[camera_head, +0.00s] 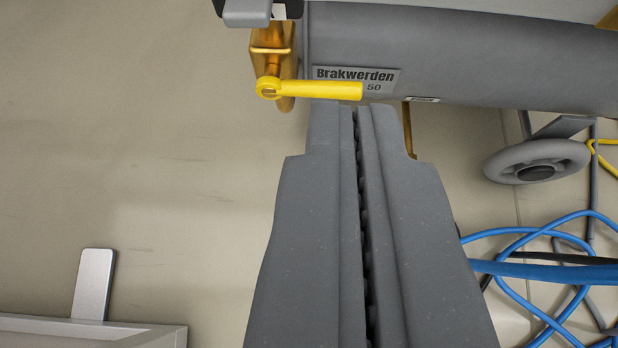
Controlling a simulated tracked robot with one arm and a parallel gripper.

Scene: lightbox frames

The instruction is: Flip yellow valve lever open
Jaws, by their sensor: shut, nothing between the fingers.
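The yellow valve lever (318,90) is in the upper middle of the head camera view. It lies about level, its round pivot end at the left and its free end pointing right. It is mounted on a brass-coloured valve body (272,52) at the left end of a grey cylinder (470,55) labelled "Brakwerden 50". My gripper (347,106) reaches up from the bottom and is shut, with nothing between its fingers. Its tips are just below the lever's free half in the picture; I cannot tell whether they touch it.
A grey wheel (538,161) stands at the right under the cylinder. Blue hoses (545,270) lie tangled at the lower right. A pale grey panel (90,332) with an upright tab (93,284) is at the lower left. The beige floor (130,150) at the left is clear.

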